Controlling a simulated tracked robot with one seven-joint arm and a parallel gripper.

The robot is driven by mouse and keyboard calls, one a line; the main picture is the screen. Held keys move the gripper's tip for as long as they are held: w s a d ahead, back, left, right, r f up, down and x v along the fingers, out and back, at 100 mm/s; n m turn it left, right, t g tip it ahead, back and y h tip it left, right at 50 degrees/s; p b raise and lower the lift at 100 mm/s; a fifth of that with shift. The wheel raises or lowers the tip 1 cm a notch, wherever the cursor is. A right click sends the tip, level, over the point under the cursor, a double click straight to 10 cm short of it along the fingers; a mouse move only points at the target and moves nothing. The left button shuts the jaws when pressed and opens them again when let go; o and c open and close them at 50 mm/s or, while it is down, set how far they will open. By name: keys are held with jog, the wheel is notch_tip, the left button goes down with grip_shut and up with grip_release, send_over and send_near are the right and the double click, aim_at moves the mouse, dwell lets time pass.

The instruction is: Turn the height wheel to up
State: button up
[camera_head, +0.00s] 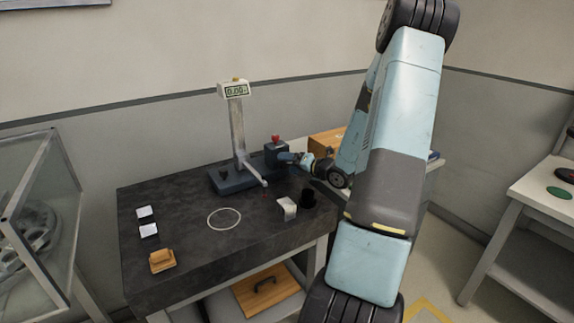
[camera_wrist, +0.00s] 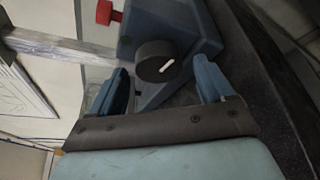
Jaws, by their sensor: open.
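A dark round wheel with a white pointer mark (camera_wrist: 157,62), which looks like the height wheel, sits on the face of a blue-grey housing (camera_wrist: 185,25) in the wrist view. My gripper (camera_wrist: 160,66) is open, with one blue finger on either side of the wheel and gaps showing between them. In the head view my gripper (camera_head: 288,157) is at the right side of the housing (camera_head: 276,150), and the wheel is hidden there. The housing belongs to a stand with a metal column (camera_head: 237,130) and a display (camera_head: 236,91) that seems to read 0.00.
A red knob (camera_head: 275,139) tops the housing. A metal bar (camera_head: 252,172) sticks out forward from the stand. A white block (camera_head: 287,208) and a black cup (camera_head: 308,197) stand near. A wooden box (camera_head: 326,143) is behind my arm. The dark tabletop's front middle (camera_head: 205,255) is clear.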

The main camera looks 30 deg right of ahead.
jog(key=shift+x, duration=0.85)
jog(key=c, duration=1)
